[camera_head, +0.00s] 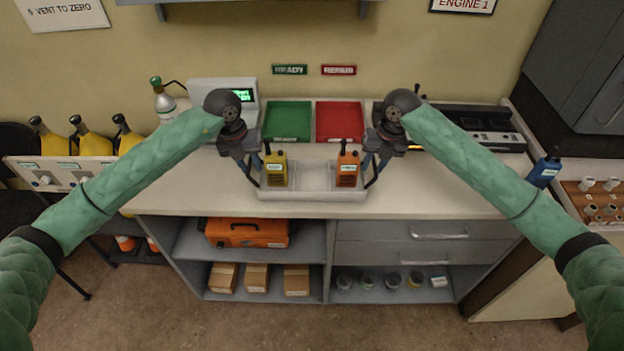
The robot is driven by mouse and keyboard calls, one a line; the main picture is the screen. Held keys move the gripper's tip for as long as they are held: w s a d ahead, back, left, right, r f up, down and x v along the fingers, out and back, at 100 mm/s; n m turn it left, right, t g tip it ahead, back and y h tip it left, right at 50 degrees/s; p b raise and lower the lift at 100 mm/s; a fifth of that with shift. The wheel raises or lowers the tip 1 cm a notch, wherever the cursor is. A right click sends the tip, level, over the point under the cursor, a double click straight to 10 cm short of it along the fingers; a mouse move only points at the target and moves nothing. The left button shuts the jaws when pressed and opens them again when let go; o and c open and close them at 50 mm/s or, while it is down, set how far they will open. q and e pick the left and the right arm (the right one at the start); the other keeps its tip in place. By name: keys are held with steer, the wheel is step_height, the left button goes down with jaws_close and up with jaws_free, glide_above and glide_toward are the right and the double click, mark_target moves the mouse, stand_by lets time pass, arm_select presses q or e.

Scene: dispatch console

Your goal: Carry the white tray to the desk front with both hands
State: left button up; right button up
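The white tray (312,194) lies level at the front part of the pale desk top (420,200), close to its front edge. A yellow radio-like device (276,170) stands in its left end and an orange one (347,170) in its right end. My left gripper (258,183) is at the tray's left end, fingers pointing down by the end wall. My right gripper (370,183) is at the right end in the same way. The fingertips are small and dark against the walls, so I cannot tell whether they are shut on them.
A green bin (288,121) and a red bin (339,121) stand behind the tray. A console with a green screen (222,92) is at back left, a dark device (470,125) at back right. A blue radio (545,170) stands at far right. Open shelves and drawers (400,230) lie below.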

arm_select(q)
steer(key=shift+f, duration=0.1)
steer(key=shift+c, duration=0.4)
arm_select(e)
steer(key=shift+c, duration=0.4)
arm_select(q)
jaws_close()
arm_select(e)
jaws_close()
arm_select(q)
steer(key=shift+r, duration=0.2)
arm_select(e)
steer(key=shift+r, duration=0.1)
